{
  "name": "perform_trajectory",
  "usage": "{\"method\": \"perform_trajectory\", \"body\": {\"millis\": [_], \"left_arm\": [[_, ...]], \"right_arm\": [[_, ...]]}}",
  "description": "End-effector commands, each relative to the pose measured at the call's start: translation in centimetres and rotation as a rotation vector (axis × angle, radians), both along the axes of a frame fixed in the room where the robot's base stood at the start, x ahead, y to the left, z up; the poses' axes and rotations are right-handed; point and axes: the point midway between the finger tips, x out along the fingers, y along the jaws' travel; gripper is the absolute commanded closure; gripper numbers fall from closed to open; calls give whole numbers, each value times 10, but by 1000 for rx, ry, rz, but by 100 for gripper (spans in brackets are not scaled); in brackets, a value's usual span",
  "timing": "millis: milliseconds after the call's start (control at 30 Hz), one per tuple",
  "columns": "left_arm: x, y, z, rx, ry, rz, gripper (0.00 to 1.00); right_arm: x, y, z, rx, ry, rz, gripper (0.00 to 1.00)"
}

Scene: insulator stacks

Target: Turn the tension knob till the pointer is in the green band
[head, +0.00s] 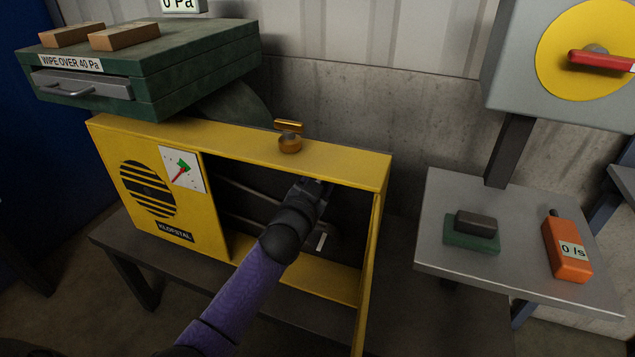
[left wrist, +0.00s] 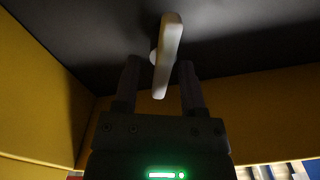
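The yellow housing (head: 330,158) has a white dial (head: 190,180) on its front, with a green band and a red pointer. The pointer shows beside the green, but the picture is too small to tell whether its tip lies within it. My left gripper (head: 318,186) reaches into the housing's open bay. In the left wrist view, the open fingers (left wrist: 160,88) stand on either side of a pale bar-shaped knob (left wrist: 168,50) on a dark surface, with gaps on both sides. The head view does not clearly show this knob. My right gripper is out of view.
A brass knob with a crossbar (head: 290,143) stands on the housing's top. A green drawer unit (head: 200,72) with wooden blocks is behind left. A grey shelf (head: 455,270) at right holds an orange meter (head: 555,240) and a dark block on a green base (head: 470,240).

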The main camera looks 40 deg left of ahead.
Motion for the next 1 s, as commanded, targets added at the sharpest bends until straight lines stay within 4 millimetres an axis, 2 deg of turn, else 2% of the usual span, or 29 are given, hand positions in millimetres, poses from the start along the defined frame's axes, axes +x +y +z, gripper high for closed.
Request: {"method": "perform_trajectory", "body": {"millis": [267,600,700,1000], "left_arm": [[-7,-2,2,-2,0,-1,47],[-78,-19,4,-3,-1,0,47],[-91,-22,3,-1,0,0,47],[-97,-23,0,0,0,0,47]], "right_arm": [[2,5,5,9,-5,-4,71],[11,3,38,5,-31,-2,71],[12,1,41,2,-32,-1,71],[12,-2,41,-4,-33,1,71]]}}
